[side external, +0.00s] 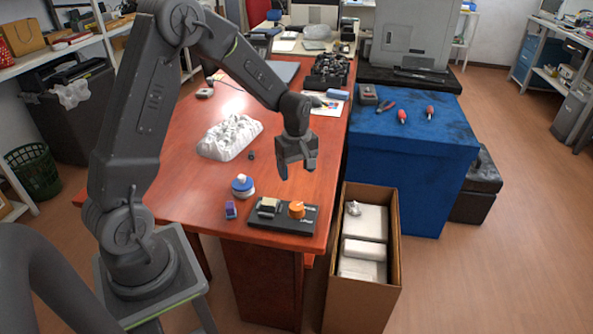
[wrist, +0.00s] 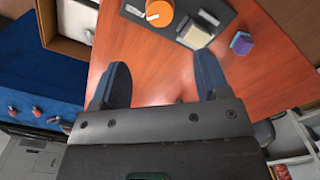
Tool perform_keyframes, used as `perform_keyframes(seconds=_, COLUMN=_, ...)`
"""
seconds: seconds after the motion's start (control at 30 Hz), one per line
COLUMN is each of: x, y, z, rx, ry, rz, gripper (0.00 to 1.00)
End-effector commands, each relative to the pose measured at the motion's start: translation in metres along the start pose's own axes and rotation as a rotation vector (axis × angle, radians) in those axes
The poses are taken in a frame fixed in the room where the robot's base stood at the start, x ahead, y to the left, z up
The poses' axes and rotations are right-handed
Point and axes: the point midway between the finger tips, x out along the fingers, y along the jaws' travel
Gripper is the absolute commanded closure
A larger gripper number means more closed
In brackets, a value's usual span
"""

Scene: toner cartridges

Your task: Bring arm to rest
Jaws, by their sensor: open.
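My gripper (side external: 297,168) hangs above the reddish-brown table (side external: 200,105), fingers pointing down, with nothing between them. In the wrist view the two fingers (wrist: 160,85) stand apart with bare table between them. Below it, near the table's front edge, is a black tray (side external: 269,228) with an orange knob-like piece (side external: 297,209) and a pale block (side external: 269,205). The tray (wrist: 228,18), orange piece (wrist: 159,12) and pale block (wrist: 197,37) also show in the wrist view. No toner cartridge can be made out for certain.
A white lumpy piece (side external: 230,137), a blue-and-white round container (side external: 242,186) and a small purple-blue block (side external: 231,210) lie on the table. An open cardboard box (side external: 333,240) stands right of it.

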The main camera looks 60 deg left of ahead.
Motion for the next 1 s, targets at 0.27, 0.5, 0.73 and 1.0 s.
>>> perform_keyframes(seconds=0.27, x=-0.032, y=-0.005, z=0.016, rx=0.121, ry=0.022, rz=0.043, gripper=0.31)
perform_keyframes(seconds=0.5, x=-0.114, y=-0.041, z=0.066, rx=0.510, ry=0.099, rz=0.154, gripper=0.31)
perform_keyframes(seconds=0.73, x=-0.167, y=-0.097, z=0.112, rx=0.900, ry=0.202, rz=0.251, gripper=0.31)
perform_keyframes(seconds=1.0, x=-0.192, y=-0.163, z=0.149, rx=1.294, ry=0.340, rz=0.337, gripper=0.31)
